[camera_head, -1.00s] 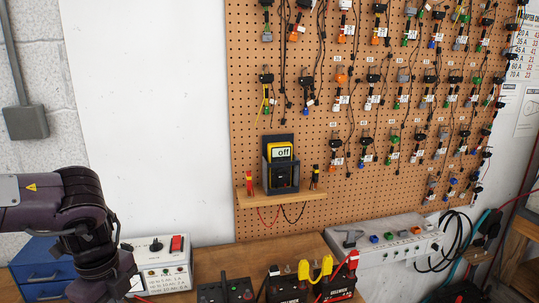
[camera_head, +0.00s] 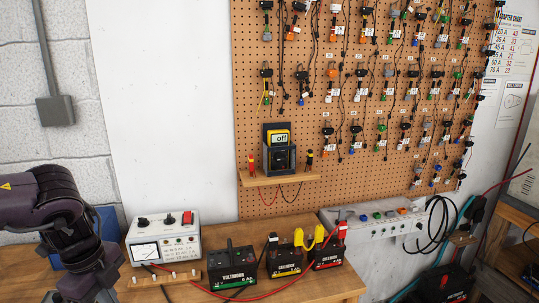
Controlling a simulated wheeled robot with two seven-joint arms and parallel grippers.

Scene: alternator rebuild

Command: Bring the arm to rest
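My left arm comes in at the left edge and bends down over the left end of the wooden bench (camera_head: 205,296). The lower end of this arm runs to the bottom edge of the picture, and its gripper's fingers do not show. My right arm and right gripper are out of view.
A grey-white meter box (camera_head: 163,238) stands beside my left arm, with a blue box (camera_head: 110,222) partly behind the arm. Batteries (camera_head: 232,264) with red and black leads stand to the right. A multimeter (camera_head: 279,150) reading "off" sits on a small pegboard shelf (camera_head: 279,178).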

